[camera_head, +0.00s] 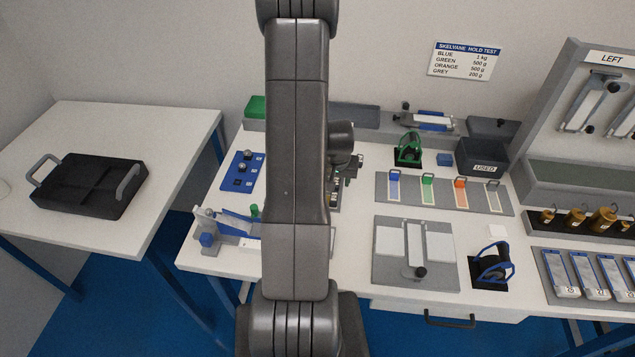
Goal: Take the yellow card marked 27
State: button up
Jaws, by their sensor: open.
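I cannot make out a yellow card marked 27 in the head view. My gripper (343,190) shows only in part, just right of my upright arm and over the back middle of the bench. It is open, and I see nothing held in it. My arm hides a strip of the bench and part of the gripper.
A dark bin labelled USED (482,157) stands at the back. A grey board (384,277) with pale plates, a blue-handled device (491,266) and a strip with several coloured tags (407,203) lie on the bench. A black tray (80,203) sits on the left table.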

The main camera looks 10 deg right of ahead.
grip_shut()
dwell(0.4)
